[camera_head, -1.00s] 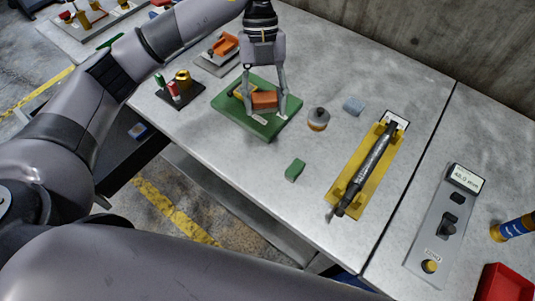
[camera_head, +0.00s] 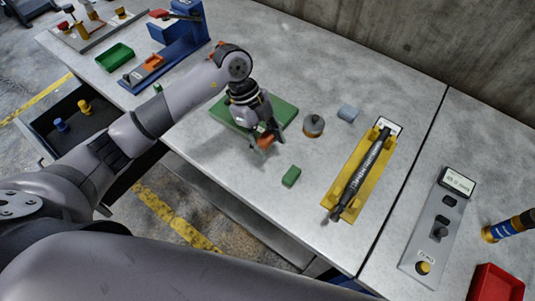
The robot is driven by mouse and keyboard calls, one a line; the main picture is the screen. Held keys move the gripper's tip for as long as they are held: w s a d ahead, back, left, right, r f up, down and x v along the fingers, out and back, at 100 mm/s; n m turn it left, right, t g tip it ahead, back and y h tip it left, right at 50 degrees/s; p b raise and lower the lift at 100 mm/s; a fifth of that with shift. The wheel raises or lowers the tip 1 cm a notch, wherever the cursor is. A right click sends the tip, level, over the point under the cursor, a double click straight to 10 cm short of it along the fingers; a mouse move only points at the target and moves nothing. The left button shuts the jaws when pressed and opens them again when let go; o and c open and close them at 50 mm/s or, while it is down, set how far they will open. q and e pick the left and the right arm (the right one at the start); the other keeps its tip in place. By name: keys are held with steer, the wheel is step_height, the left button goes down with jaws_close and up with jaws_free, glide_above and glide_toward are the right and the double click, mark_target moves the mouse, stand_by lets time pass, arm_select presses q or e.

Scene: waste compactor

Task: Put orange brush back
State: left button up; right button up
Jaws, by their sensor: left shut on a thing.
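My left gripper (camera_head: 264,140) is shut on the orange brush (camera_head: 265,141), at the front edge of the green board (camera_head: 284,111). The brush is small and partly hidden by the fingers, and it looks tilted. I cannot tell whether it touches the board or the bench. The gripper and wrist cover much of the board. My right gripper is not in view.
A small green block (camera_head: 291,176), a round grey-and-orange thing (camera_head: 313,125) and a grey-blue block (camera_head: 348,113) lie to the right. A yellow holder (camera_head: 337,201) bears a long dark tool (camera_head: 364,172). A blue stand (camera_head: 180,38) and green tray (camera_head: 114,57) are at upper left.

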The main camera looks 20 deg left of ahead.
arm_select(q)
step_height(320, 180, down, 7)
steer(key=shift+d+r+p, duration=0.1)
steer(key=shift+p, duration=0.4)
steer(key=shift+f, duration=0.55)
steer(key=shift+f, duration=0.1)
steer(key=o, duration=1.1)
steer(key=b+v, duration=0.2)
steer(key=v, duration=1)
